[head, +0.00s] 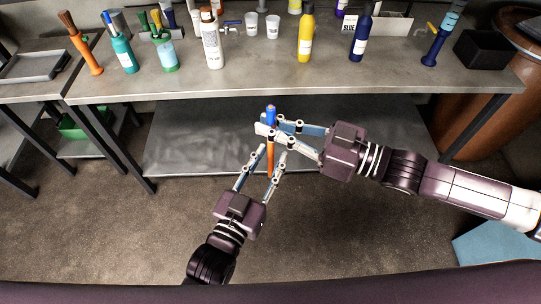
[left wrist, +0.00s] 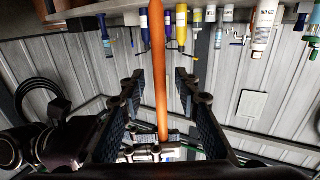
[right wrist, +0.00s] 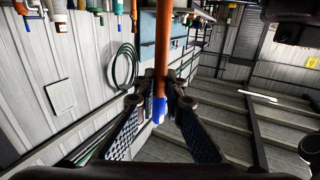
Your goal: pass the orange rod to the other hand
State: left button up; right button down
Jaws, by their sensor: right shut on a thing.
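The orange rod (head: 270,160) with a blue end (head: 271,115) is held in the air in front of the bench, roughly upright in the head view. My right gripper (head: 266,131) is shut on it near the blue end. In the right wrist view the rod (right wrist: 163,40) passes between the closed fingertips, with the blue end (right wrist: 159,108) toward the palm. My left gripper (head: 272,153) is open at the rod's lower, orange part. In the left wrist view the rod (left wrist: 160,75) runs between the spread fingers, with gaps on both sides.
The grey bench (head: 270,83) behind carries several bottles, such as a yellow one (head: 305,38) and a dark blue one (head: 361,38). Another orange tool (head: 83,45) stands at its left. A lower shelf (head: 200,155) is below; open floor lies in front.

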pick_arm(q)
jog(key=shift+w+d, duration=0.2)
jog(key=shift+w, duration=0.15)
grip_shut()
pick_arm(e)
jog(key=c, duration=1.9)
grip_release()
jog(key=shift+c, duration=0.2)
jog(key=shift+d, duration=0.15)
